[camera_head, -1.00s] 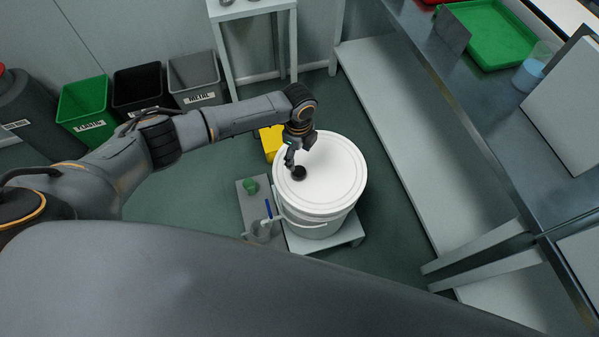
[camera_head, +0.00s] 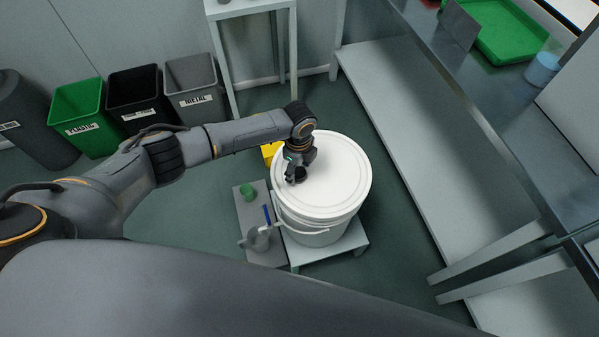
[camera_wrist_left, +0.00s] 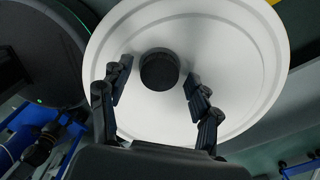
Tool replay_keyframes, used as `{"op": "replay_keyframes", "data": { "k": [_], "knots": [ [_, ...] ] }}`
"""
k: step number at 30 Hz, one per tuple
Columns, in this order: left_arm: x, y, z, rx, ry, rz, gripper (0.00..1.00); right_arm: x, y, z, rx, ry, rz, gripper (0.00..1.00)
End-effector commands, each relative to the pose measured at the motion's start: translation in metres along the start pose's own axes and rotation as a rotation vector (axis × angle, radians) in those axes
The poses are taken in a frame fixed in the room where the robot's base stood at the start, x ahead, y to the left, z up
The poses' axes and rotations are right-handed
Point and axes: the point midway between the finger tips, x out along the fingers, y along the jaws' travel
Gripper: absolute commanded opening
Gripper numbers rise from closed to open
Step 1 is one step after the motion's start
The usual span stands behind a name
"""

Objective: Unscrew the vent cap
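The white bucket (camera_head: 345,185) stands upright on a low white stand, its round lid facing up. The black vent cap (camera_wrist_left: 159,70) sits on the lid; in the head view it is partly hidden by my left gripper (camera_head: 296,178). In the left wrist view my left gripper (camera_wrist_left: 158,92) is open. Its fingers are apart, one to each side and just short of the cap, with white lid showing between them and it. My right gripper is not in view.
A grey board (camera_head: 240,207) beside the bucket holds a green item (camera_head: 248,191), a blue item and a grey jug-like item (camera_head: 259,238). Bins (camera_head: 193,84) stand at the back left. A metal bench (camera_head: 500,110) runs along the right.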

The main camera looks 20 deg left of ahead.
Motion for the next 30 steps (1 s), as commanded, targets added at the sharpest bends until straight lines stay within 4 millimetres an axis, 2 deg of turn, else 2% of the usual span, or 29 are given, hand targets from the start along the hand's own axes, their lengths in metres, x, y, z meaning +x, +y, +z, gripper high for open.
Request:
{"op": "replay_keyframes", "data": {
  "k": [1,6,8,17,30],
  "knots": [
    [0.000,0.000,0.000,0.000,0.000,0.000,0.49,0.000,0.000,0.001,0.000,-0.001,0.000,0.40],
    [0.000,0.000,0.000,0.000,0.000,0.001,0.14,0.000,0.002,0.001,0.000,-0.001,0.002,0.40],
    [0.000,0.000,0.000,0.000,0.000,0.001,0.06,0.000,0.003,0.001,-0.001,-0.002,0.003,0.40],
    [-0.001,0.001,-0.001,-0.028,0.001,0.001,0.06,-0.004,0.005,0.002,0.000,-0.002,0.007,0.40],
    [-0.001,0.001,-0.001,-0.282,0.001,0.002,0.06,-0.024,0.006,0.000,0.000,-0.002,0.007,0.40]
  ]
}}
